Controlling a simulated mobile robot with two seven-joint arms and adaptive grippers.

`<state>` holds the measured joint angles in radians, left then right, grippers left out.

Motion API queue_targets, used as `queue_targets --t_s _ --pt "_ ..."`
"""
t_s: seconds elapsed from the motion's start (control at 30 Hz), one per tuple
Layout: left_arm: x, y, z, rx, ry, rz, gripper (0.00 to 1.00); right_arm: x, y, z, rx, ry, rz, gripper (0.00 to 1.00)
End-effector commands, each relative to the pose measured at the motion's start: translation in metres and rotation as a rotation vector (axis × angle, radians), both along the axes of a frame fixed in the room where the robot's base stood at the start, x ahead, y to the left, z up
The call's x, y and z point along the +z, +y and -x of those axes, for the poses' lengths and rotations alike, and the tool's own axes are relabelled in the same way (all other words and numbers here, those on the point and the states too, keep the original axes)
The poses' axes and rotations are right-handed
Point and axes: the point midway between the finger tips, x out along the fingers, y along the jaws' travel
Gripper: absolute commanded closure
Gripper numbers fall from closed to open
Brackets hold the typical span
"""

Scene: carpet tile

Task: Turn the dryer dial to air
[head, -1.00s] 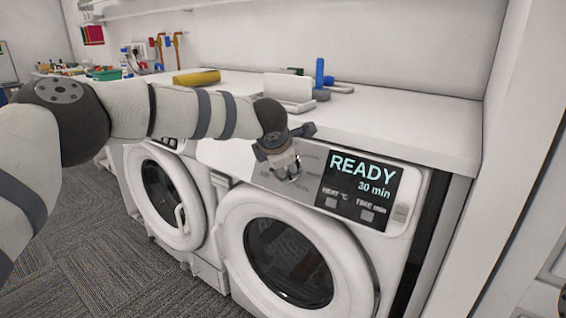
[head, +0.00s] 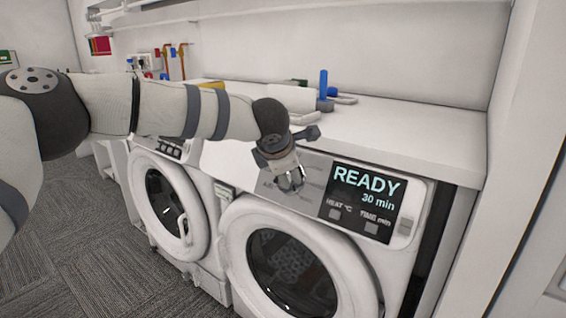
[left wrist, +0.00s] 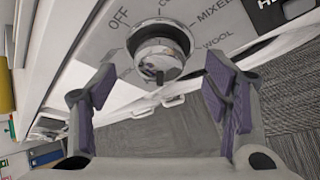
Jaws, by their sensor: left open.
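The dryer (head: 400,262) is the right machine under the counter, and its display (head: 362,200) reads READY, 30 min. In the left wrist view the dial (left wrist: 158,58) is a round metallic knob on the grey panel, with OFF, MIXED and WOOL printed around it. No AIR label is readable. My left gripper (head: 290,180) is in front of the panel, left of the display, and hides the dial in the head view. In the left wrist view its purple-padded fingers (left wrist: 168,92) are spread on both sides of the dial, apart from it and empty. My right gripper is not in view.
A second front-loading machine (head: 140,205) stands to the left. The white counter (head: 420,135) above carries a blue bottle-like item (head: 323,84) and other small objects. A white wall panel (head: 525,150) stands close on the right. Carpet (head: 100,270) lies in front.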

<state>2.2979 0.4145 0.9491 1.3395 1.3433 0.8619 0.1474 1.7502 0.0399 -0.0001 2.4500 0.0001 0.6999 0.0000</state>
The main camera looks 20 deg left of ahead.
Motion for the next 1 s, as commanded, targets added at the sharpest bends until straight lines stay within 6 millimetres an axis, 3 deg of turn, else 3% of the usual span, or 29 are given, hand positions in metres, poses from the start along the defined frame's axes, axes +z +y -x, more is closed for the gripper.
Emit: queue_targets --t_s 0.1,0.3,0.7,0.77,0.83,0.93,1.0 --pt "0.026 -0.003 0.024 -0.003 -0.006 0.000 0.30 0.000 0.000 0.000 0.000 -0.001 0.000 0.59" --pt "0.053 -0.006 0.053 -0.001 -0.003 0.000 0.30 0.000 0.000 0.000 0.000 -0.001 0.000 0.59" --pt "0.057 -0.007 0.061 -0.002 0.001 -0.005 0.30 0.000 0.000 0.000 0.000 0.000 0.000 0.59" --pt "0.043 -0.008 0.063 -0.023 0.014 -0.040 0.30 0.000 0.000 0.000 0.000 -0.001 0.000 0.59" --pt "0.003 -0.010 0.069 -0.093 0.049 -0.146 0.30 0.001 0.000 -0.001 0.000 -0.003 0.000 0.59" --pt "-0.086 -0.012 0.096 -0.294 0.133 -0.374 0.30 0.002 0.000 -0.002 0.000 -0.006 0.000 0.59" --pt "-0.149 -0.014 0.128 -0.476 0.199 -0.521 0.30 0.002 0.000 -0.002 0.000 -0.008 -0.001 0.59"
